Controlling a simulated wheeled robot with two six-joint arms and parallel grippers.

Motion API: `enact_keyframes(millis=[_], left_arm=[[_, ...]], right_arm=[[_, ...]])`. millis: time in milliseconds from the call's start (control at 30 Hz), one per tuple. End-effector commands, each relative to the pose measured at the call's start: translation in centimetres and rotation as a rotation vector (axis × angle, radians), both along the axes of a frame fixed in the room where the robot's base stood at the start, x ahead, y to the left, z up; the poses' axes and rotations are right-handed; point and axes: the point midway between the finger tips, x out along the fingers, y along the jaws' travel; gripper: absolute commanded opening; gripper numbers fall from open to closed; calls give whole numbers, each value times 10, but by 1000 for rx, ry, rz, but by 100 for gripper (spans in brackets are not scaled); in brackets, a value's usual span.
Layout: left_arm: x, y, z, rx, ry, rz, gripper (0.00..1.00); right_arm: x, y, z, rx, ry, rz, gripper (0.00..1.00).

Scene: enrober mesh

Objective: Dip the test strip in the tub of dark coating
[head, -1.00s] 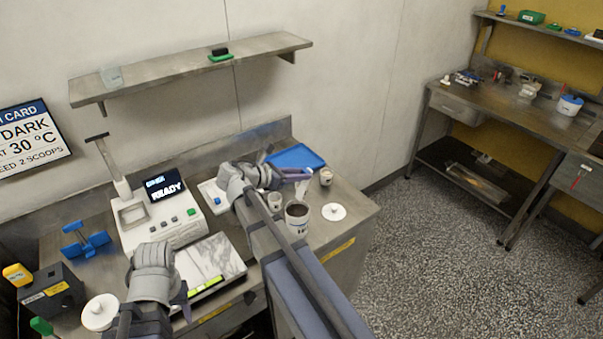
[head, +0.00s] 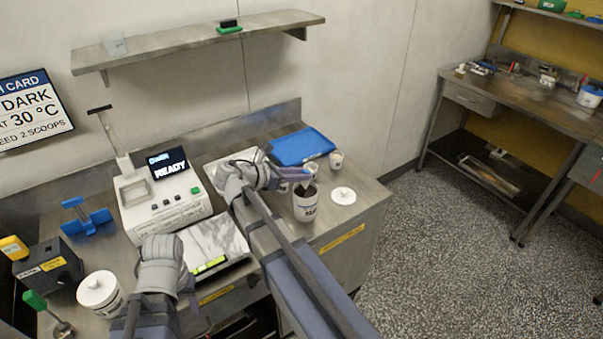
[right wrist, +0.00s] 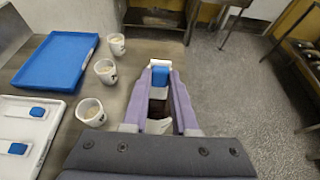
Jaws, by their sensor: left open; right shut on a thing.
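The tub of dark coating (head: 306,208) is a white open pot near the right end of the bench. My right gripper (head: 304,176) is over its mouth, shut on the test strip, whose blue part (right wrist: 160,77) shows between the fingers in the right wrist view. The fingers hide much of the strip. A dark shape below them reaches the tub mouth; I cannot tell whether the strip touches the coating. My left gripper (head: 190,292) is open and empty at the front of the bench, partly hidden by its own wrist.
Several small cups (right wrist: 105,71) stand beside the blue tray (head: 300,147). A white tray (right wrist: 42,113) holds blue-handled pieces. A white lid (head: 343,196) lies right of the tub. The machine reading READY (head: 166,163) and a marble slab (head: 216,240) are further left.

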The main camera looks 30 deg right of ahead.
Motion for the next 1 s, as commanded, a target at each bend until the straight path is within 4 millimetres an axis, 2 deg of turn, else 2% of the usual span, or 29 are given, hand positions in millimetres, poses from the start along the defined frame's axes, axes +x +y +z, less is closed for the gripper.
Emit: enact_keyframes(millis=[33,300,1000], left_arm=[[0,0,-6,0,0,0,50],[0,0,-16,0,0,0,50],[0,0,-18,0,0,0,50]], right_arm=[[0,2,-6,0,0,1,0],[0,7,-16,0,0,1,0],[0,8,-18,1,0,1,0]])
